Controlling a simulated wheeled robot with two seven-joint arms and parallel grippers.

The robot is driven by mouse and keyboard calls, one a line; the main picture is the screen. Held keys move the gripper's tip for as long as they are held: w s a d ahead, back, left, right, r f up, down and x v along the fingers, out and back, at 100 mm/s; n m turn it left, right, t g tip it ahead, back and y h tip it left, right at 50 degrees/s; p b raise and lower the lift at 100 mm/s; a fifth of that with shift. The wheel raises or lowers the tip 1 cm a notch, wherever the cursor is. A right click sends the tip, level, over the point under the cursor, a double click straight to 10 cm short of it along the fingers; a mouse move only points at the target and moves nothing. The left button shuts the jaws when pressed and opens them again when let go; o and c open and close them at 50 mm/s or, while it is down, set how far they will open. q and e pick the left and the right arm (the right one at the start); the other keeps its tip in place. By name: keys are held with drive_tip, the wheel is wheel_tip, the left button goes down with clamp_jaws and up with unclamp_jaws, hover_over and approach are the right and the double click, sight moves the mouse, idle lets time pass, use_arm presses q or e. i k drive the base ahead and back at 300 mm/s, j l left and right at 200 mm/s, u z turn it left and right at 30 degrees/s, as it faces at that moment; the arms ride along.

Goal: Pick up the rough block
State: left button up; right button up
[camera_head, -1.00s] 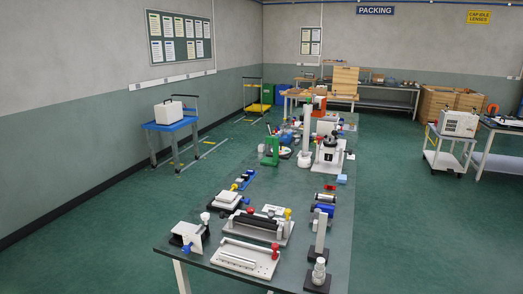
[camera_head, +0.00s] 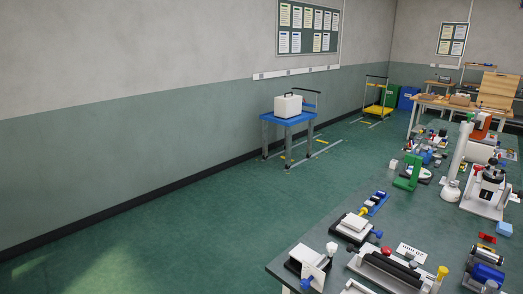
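No object can be clearly told as the rough block at this distance. A long green-topped table (camera_head: 400,204) at the right carries several small devices and block-like parts. A small light blue block (camera_head: 504,229) lies at the right edge of the view. Neither of my grippers is in view.
A blue cart (camera_head: 287,121) with a white case (camera_head: 288,106) stands by the left wall. A yellow trolley (camera_head: 379,110) is farther back. Green floor (camera_head: 190,220) is open between the wall and the table. A wooden bench (camera_head: 447,104) stands at the back right.

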sight(393, 163)
drive_tip(key=i+j+u, duration=0.4)
drive_tip(key=i+u, duration=0.4)
drive_tip(key=i, duration=0.2)
drive_tip(key=i+l+u, duration=0.1)
drive_tip(key=i+u, duration=0.3)
drive_tip(key=i, duration=0.15)
drive_tip(key=i+l+z, duration=0.1)
drive_tip(key=i+z, duration=0.35)
drive_tip(key=i+j+z, duration=0.1)
drive_tip(key=i+z, duration=0.4)
drive_tip(key=i, duration=0.15)
drive_tip(key=i+j+z, duration=0.3)
drive_tip(key=i+z, duration=0.15)
drive_tip(key=i+l+z, duration=0.25)
drive_tip(key=i+z, duration=0.7)
drive_tip(key=i, duration=0.2)
drive_tip(key=i+j+z, duration=0.2)
drive_tip(key=i+z, duration=0.65)
drive_tip(key=i+j+z, duration=0.1)
drive_tip(key=i+z, duration=0.25)
drive_tip(key=i+j+z, duration=0.25)
drive_tip(key=i+z, duration=0.15)
drive_tip(key=i+j+z, duration=0.4)
